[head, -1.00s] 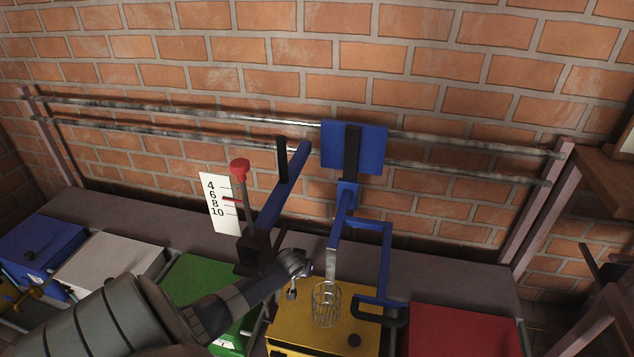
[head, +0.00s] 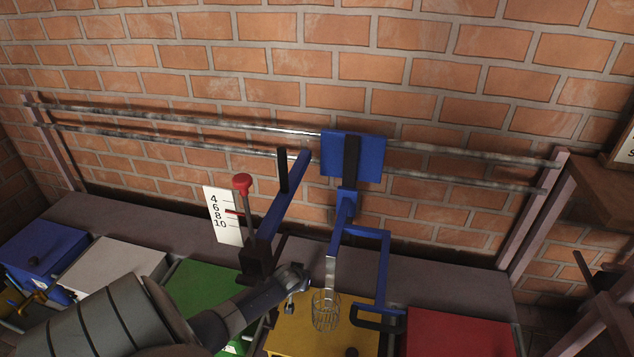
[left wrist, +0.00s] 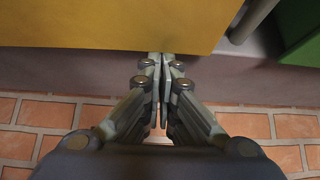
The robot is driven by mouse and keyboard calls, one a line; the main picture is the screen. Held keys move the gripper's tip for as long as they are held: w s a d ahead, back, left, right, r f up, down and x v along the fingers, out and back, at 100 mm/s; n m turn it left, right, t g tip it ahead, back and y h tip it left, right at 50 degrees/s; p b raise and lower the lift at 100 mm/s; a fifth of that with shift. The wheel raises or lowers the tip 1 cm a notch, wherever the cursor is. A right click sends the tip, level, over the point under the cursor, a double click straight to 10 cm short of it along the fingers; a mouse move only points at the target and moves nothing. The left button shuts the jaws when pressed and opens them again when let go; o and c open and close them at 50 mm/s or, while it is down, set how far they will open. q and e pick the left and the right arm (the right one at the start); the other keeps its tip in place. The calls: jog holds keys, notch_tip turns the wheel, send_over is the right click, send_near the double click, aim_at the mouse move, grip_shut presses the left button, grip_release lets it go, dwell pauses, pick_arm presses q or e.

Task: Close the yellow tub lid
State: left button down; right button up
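The yellow tub (head: 305,335) stands in the row between the green and red tubs, and its flat yellow top with a small dark knob (head: 351,352) shows at the bottom of the head view. From here the top looks level. In the left wrist view a yellow surface (left wrist: 110,22) fills the upper part. My left gripper (head: 292,284) is over the far left part of the yellow tub. In the left wrist view its fingers (left wrist: 160,58) are together and empty, with the tips at the yellow edge; I cannot tell if they touch. My right gripper is not in view.
A blue frame (head: 385,265) with a wire basket (head: 326,312) hangs over the yellow tub from wall rails. A blue lever (head: 283,205) and a number scale (head: 222,215) stand left of it. Green (head: 205,295), white (head: 110,265), blue (head: 45,245) and red (head: 455,335) tubs flank it.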

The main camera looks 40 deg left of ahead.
pick_arm(q)
jog(key=shift+s+d+f, duration=0.3)
jog(key=shift+s+f, duration=0.1)
jog(key=shift+s, duration=0.05)
jog(key=shift+s+d+r, duration=0.2)
jog(key=shift+s+r, duration=0.05)
jog(key=shift+r, duration=0.1)
jog(key=shift+w+a+r+v, duration=0.1)
jog(key=shift+w+r+v, duration=0.05)
jog(key=shift+v, duration=0.95)
jog(key=shift+w+a+r+v, duration=0.1)
jog(key=shift+v, duration=1)
jog(key=shift+w+a+r+v, duration=0.1)
jog(key=shift+w+r+v, duration=0.05)
jog(key=shift+v, duration=0.9)
